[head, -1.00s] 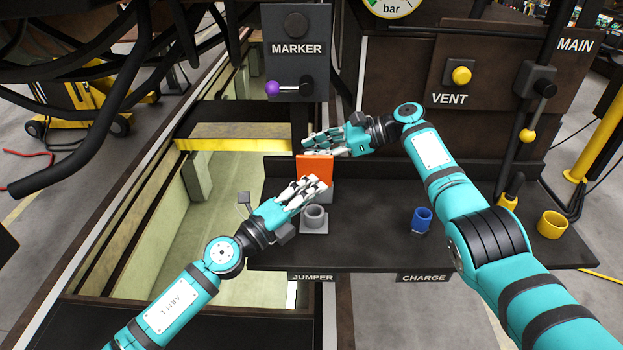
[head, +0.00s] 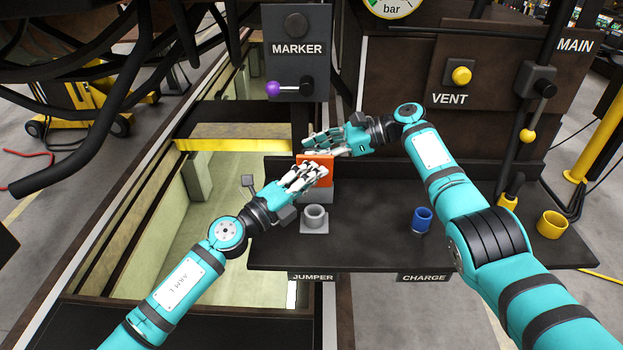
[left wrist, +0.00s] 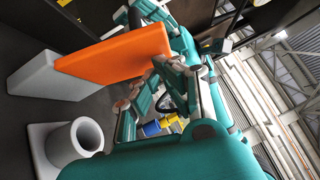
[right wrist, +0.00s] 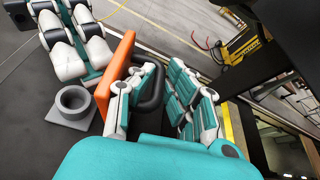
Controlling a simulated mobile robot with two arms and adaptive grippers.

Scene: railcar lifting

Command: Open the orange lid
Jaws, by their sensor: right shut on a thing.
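The orange lid (head: 313,163) stands upright on a grey block (head: 318,196) in the head view. It also shows in the left wrist view (left wrist: 125,55) and edge-on in the right wrist view (right wrist: 114,75). My right gripper (head: 322,145) is behind the lid, its fingers closed around a black loop handle (right wrist: 150,88) on the lid's far side. My left gripper (head: 312,177) is in front of the lid with fingers spread and nothing in them. Its fingers cover the lid's lower part in the head view; I cannot tell whether they touch it.
A grey socket ring (head: 315,217) sits in front of the lid on the dark shelf (head: 370,245). A blue ring (head: 422,219) and a yellow cup (head: 551,224) are to the right. The marker panel (head: 296,50) rises behind. An open pit (head: 225,215) lies left.

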